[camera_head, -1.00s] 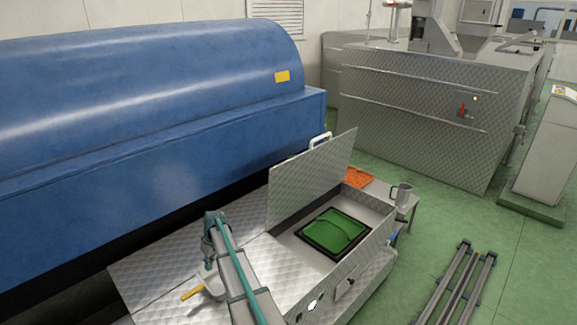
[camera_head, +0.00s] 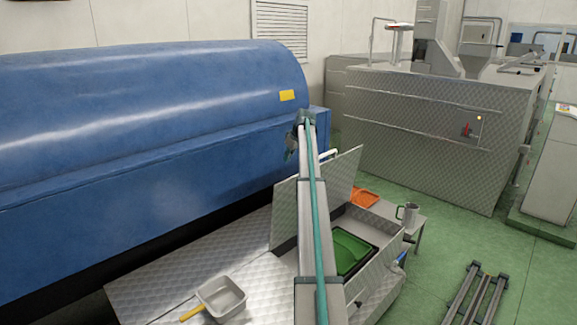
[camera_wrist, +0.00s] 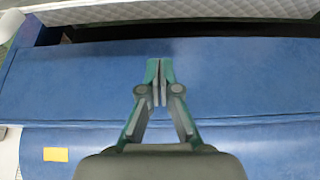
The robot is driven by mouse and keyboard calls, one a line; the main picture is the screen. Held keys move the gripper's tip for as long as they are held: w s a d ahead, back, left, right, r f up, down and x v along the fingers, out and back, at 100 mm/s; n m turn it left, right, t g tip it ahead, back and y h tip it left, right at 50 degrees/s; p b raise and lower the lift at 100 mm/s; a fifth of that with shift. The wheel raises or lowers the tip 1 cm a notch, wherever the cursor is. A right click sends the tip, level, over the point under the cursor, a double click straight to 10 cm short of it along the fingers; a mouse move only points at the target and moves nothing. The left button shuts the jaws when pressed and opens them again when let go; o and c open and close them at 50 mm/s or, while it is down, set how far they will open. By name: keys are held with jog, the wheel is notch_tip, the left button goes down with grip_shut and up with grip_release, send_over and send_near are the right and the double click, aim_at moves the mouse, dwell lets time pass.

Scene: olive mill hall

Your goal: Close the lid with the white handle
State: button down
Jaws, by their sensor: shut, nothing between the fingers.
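The metal lid (camera_head: 343,181) stands raised and upright at the back of the metal bin (camera_head: 379,270), in the head view. Its white handle (camera_head: 329,154) shows on the top edge, partly hidden by my arm. In the wrist view a strip of patterned metal (camera_wrist: 190,10), apparently the lid, runs along the top of the picture. My gripper (camera_wrist: 159,64) is shut and empty, over the blue machine's lower ledge in that view. In the head view my gripper (camera_head: 290,153) is beyond the lid, by the blue machine, and looks apart from the lid.
The blue machine (camera_head: 150,130) stands close behind the lid. A green tray (camera_head: 352,250) lies in the open bin. A grey scoop (camera_head: 222,297) with a yellow handle lies on the metal top. An orange tray (camera_head: 363,197) and a metal jug (camera_head: 408,214) are at the right.

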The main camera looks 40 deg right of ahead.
jog(key=p+x, duration=0.3)
jog(key=x, duration=0.6)
jog(key=s, duration=0.1)
jog(key=s+p, duration=0.2)
jog(key=s, duration=0.1)
jog(key=shift+f, duration=0.3)
jog(key=shift+a, duration=0.1)
